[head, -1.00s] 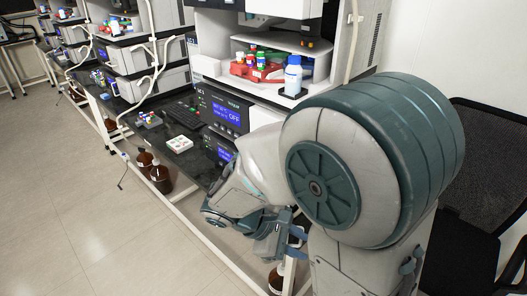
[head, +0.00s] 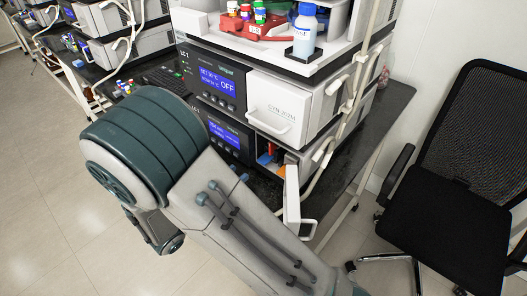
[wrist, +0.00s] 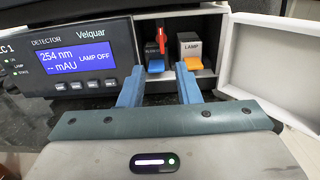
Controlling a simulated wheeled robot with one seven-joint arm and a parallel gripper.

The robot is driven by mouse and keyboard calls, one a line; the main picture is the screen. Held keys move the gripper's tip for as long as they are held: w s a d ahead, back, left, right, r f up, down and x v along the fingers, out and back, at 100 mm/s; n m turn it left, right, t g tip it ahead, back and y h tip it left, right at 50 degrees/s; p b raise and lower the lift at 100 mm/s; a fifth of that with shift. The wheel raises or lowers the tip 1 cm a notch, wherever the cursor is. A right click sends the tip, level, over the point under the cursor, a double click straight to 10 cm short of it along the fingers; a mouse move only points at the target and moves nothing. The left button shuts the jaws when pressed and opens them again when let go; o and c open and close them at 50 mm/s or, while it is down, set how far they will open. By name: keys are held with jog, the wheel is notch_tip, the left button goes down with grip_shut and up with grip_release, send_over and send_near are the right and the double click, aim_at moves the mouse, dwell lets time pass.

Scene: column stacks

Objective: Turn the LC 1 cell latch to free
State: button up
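The LC 1 detector (wrist: 75,60) has a lit display reading 254 nm and LAMP OFF; it also shows in the head view (head: 222,135). Its compartment is open on the right. Inside, a red lever (wrist: 162,40), apparently the cell latch, stands roughly upright above a blue tab (wrist: 155,66). To its right is a white block labelled LAMP (wrist: 190,46) with an orange tab (wrist: 193,64). My gripper (wrist: 160,68) is open, its blue fingers apart in front of the compartment, below the lever. In the head view my arm hides the gripper.
The compartment's white door (wrist: 270,65) hangs open to the right, close to the right finger; it also shows in the head view (head: 292,205). The closed CYN-202M drawer (head: 280,105) is above. A black chair (head: 455,200) stands at right.

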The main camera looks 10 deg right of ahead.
aim_at(270, 149)
jog(key=x, duration=1.2)
jog(key=shift+d, duration=0.25)
grip_shut()
